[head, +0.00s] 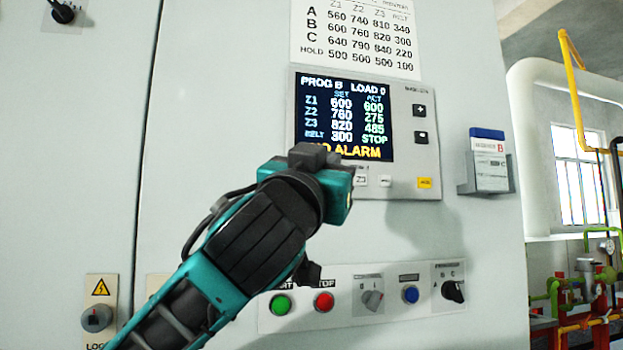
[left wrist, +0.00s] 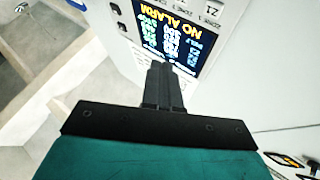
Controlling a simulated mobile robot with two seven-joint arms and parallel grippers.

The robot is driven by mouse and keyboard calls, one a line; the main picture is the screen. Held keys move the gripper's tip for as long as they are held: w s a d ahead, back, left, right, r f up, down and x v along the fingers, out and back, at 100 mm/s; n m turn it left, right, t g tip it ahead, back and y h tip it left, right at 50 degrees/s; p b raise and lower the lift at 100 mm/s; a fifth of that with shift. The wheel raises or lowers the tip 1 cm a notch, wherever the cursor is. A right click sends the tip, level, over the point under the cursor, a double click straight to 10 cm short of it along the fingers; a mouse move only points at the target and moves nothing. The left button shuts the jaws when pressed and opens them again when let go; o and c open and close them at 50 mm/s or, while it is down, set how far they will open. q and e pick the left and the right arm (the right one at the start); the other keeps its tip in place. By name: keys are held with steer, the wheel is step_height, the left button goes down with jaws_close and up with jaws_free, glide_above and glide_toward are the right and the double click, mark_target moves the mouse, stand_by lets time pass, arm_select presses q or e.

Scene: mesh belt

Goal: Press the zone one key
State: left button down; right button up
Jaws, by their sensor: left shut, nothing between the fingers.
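The control panel (head: 408,165) is on the pale cabinet, its screen (head: 345,118) lit with PROG B, rows Z1 to Z3 and a partly covered alarm line. In the head view my left gripper (head: 328,178) is in front of the panel's lower left, hiding the keys left of the Z3 key (head: 361,180). The zone one key, marked Z1 (left wrist: 211,12), shows near the top of the left wrist view. The left fingers (left wrist: 163,82) are shut and empty, pointing at the screen side of the panel. I cannot tell whether they touch it. My right gripper is not in view.
Plus (head: 420,110) and minus (head: 421,137) keys and a yellow key (head: 424,183) are on the panel's right. Below are a green button (head: 281,305), a red button (head: 324,302), a blue button (head: 410,294) and selector knobs. A card holder (head: 487,187) projects at right.

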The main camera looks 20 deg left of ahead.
arm_select(q)
steer(key=shift+a, duration=0.1)
steer(key=w+a+p, duration=0.1)
steer(key=w+a, duration=0.3)
steer(key=w, duration=0.3)
steer(key=shift+w+a+p, duration=0.15)
steer(key=shift+a+p, duration=0.15)
steer(key=shift+a, duration=0.1)
stand_by(2.0)
steer(key=shift+w+a, duration=0.2)
steer(key=shift+w, duration=0.15)
steer(key=shift+w+a, duration=0.25)
steer(key=shift+w, duration=0.05)
stand_by(0.6)
steer(key=shift+s+d, duration=0.45)
steer(key=shift+s, duration=0.2)
stand_by(0.3)
steer(key=shift+s+d+b, duration=0.25)
steer(key=shift+s+d, duration=0.45)
steer(key=shift+s, duration=0.35)
steer(key=shift+s+d+b, duration=0.25)
steer(key=shift+s+d, duration=0.45)
steer(key=shift+s, duration=0.35)
